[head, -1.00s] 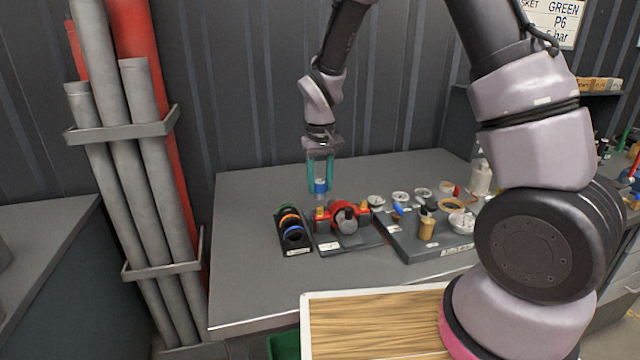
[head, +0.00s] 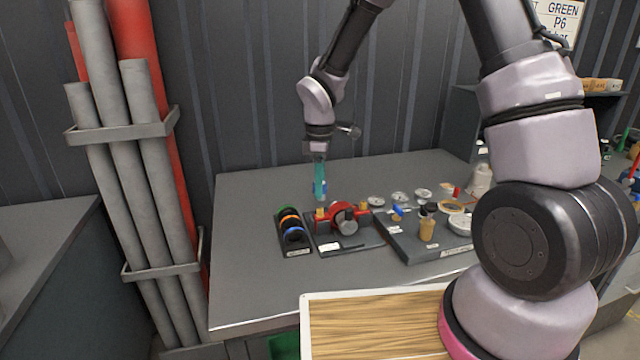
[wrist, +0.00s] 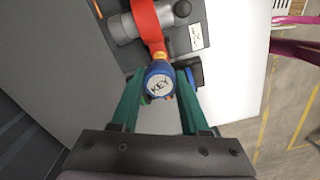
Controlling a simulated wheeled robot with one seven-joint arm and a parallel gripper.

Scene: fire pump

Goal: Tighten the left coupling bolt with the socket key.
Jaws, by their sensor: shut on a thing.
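My gripper (head: 319,184) points down over the left end of the red coupling (head: 343,212). Its teal fingers are shut on the blue socket key (head: 317,189), whose round top marked "KEY" shows in the wrist view (wrist: 158,82). The key is upright, in line above the brass-coloured left coupling bolt (head: 320,213). I cannot tell how far the key sits on the bolt. In the wrist view the red coupling (wrist: 146,18) runs up from the key, with a brass-coloured part (wrist: 160,55) just beside it.
A black holder with coloured rings (head: 291,232) stands left of the coupling's dark base. A grey tray (head: 420,247) with gauges and small parts lies to the right. A wooden-topped board (head: 375,325) is in front. The grey bench (head: 250,280) is clear at front left.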

